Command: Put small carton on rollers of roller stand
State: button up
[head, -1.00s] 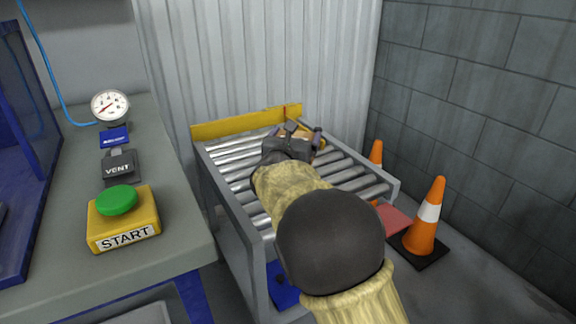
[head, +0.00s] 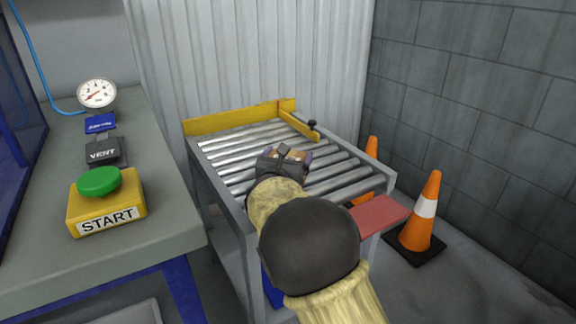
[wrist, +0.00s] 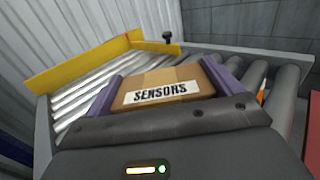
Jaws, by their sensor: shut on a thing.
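The small carton (wrist: 160,88) is a brown box with a white label reading SENSORS. My gripper (wrist: 162,93) is shut on it, with a purple finger on each side of the carton in the wrist view. In the head view my gripper (head: 286,154) is over the middle of the roller stand (head: 246,218), and my arm hides most of the carton. The stand's metal rollers (head: 238,146) lie beneath and around the carton. I cannot tell whether the carton touches them.
A yellow stop rail (head: 230,118) runs along the stand's far edge, with a side guide (head: 298,125) and black knob. A red flap (head: 382,215) is at the right. Orange cones (head: 424,215) stand by the wall. A bench with a START button (head: 99,181) is left.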

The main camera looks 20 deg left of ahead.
jog(key=shift+f, duration=0.7)
jog(key=shift+f, duration=0.2)
jog(key=o, duration=0.9)
jog(key=shift+c, duration=0.2)
jog(key=shift+r, duration=0.1)
jog(key=shift+r, duration=0.15)
jog(key=s+p, duration=0.1)
jog(key=s, duration=0.2)
jog(key=s+p, duration=0.1)
jog(key=s, duration=0.7)
jog(key=shift+d+p, duration=0.4)
jog(key=shift+s, duration=0.5)
